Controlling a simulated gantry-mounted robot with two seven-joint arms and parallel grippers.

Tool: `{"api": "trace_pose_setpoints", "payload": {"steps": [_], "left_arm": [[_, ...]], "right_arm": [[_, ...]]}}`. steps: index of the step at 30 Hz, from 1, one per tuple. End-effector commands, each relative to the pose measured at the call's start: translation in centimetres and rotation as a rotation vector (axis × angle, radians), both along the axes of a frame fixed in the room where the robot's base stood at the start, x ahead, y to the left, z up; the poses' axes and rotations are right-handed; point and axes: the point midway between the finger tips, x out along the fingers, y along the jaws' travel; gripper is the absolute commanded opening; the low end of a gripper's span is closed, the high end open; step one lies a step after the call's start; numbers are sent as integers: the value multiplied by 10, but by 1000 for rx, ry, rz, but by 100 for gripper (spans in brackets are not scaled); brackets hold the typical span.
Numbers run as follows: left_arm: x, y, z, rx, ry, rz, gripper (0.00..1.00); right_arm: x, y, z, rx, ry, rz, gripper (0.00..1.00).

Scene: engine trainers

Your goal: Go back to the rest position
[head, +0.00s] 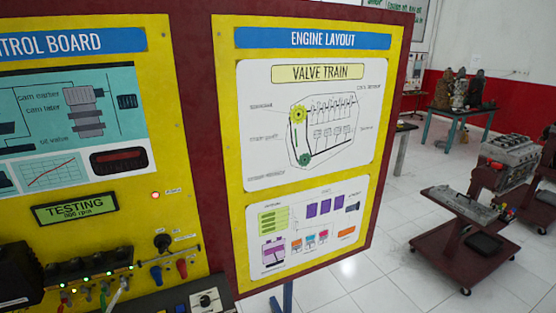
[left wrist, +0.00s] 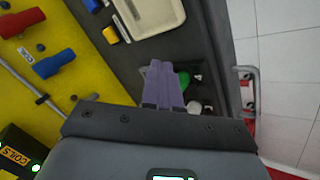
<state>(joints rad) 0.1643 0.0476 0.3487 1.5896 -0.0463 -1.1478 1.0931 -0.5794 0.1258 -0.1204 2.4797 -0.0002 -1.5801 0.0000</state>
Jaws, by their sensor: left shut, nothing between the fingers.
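My left gripper (left wrist: 163,80) shows in the left wrist view, with its purple fingers pressed together and nothing between them. It is over the dark grey ledge (left wrist: 205,30) of the trainer, and a green round part (left wrist: 190,83) is partly hidden just right of the fingers. I cannot tell whether the fingers touch the ledge. Neither gripper shows in the head view, and my right gripper is in no frame.
The yellow control board (head: 190,210) has a lit "TESTING" display (head: 75,208), a black knob (head: 162,242) and coloured plugs. In the left wrist view, a pale tray (left wrist: 150,15) lies on the ledge. A wheeled engine stand (head: 465,240) is at right, with open tiled floor around it.

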Motion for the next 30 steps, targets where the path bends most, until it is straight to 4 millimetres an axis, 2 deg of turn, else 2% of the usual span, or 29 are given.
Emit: {"api": "trace_pose_setpoints", "payload": {"steps": [1,6,9,15,19,20,21,26,30], "left_arm": [[-29,-18,-3,91,57,-135,0],[-118,-89,3,330,222,-621,0],[-165,-127,11,411,282,-862,0],[-239,-181,32,492,334,-1224,0],[-281,-208,50,519,341,-1423,0],[-289,-213,56,524,340,-1462,0],[-283,-210,74,527,341,-1446,0],[-282,-209,109,526,340,-1441,0],[-282,-209,145,526,340,-1439,0]], "right_arm": [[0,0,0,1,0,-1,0],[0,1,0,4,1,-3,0],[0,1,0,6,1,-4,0],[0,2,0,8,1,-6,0],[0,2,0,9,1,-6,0],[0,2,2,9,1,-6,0],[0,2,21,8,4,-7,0],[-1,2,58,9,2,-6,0],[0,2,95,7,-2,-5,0]]}}
